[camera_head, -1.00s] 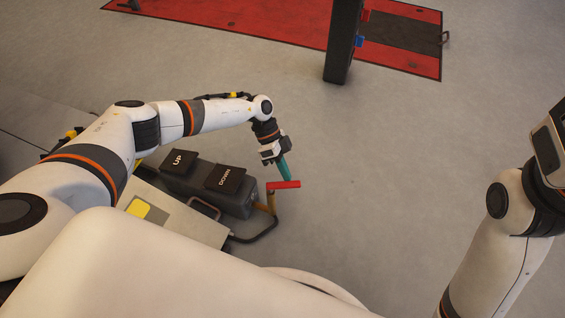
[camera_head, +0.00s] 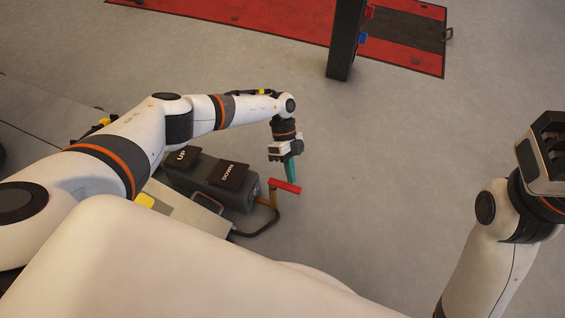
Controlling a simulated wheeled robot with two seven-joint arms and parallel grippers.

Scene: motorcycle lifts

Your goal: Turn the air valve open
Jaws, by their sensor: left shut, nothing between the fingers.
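The air valve has a red lever handle (camera_head: 285,186) on a brass-coloured body (camera_head: 272,198), beside the pedal box. My left gripper (camera_head: 292,178) has teal fingers that point down. They are shut and empty, and their tips are at the far edge of the red handle, near its middle. I cannot tell whether they touch it. The handle lies slanted, its right end nearer to me.
A dark pedal box with UP (camera_head: 181,156) and DOWN (camera_head: 231,175) pedals stands left of the valve. A dark hose (camera_head: 262,228) curves below it. A black post (camera_head: 346,40) and a red lift platform (camera_head: 420,14) are behind. The floor to the right is clear.

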